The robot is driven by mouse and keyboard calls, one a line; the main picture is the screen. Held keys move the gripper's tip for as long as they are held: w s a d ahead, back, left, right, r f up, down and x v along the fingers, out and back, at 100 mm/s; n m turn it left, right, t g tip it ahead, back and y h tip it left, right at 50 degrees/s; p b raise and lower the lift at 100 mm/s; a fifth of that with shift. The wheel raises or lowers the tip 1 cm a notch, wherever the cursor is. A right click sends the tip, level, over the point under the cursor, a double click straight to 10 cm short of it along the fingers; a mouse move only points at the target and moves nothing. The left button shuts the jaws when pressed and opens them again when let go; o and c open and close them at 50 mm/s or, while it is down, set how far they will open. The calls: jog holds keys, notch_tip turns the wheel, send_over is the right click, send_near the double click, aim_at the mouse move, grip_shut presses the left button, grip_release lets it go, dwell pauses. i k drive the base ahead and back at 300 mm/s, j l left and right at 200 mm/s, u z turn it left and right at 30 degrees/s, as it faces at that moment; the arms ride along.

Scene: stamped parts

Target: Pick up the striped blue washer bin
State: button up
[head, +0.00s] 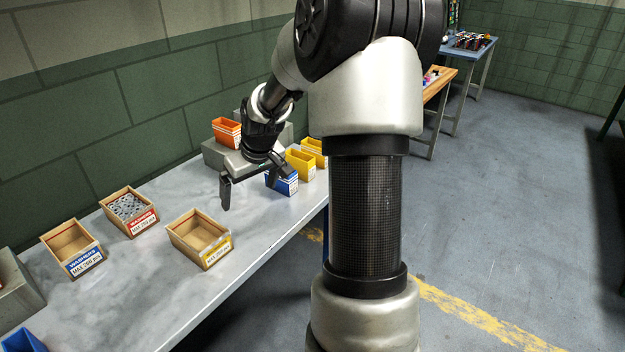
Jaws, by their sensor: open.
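A blue bin (283,184) with white marking on its front, which looks striped, stands on the grey table, partly hidden by my gripper. My gripper (255,190) is open, with its fingers pointing down. Its right finger overlaps the blue bin in the picture, and its left finger is over bare tabletop. I see nothing between the fingers and cannot tell whether the right finger touches the bin. Another blue bin (22,341) is cut off at the lower left corner. A wooden box with a blue washers label (82,263) stands at the left.
Yellow bins (300,163) stand just right of the blue bin. An orange bin (227,131) stands behind on a grey block. A wooden box of washers (130,210) and a yellow-labelled wooden box (200,238) stand to the left. The front of the table (165,305) is clear.

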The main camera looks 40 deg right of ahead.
aim_at(288, 186)
jog(key=z, duration=0.9)
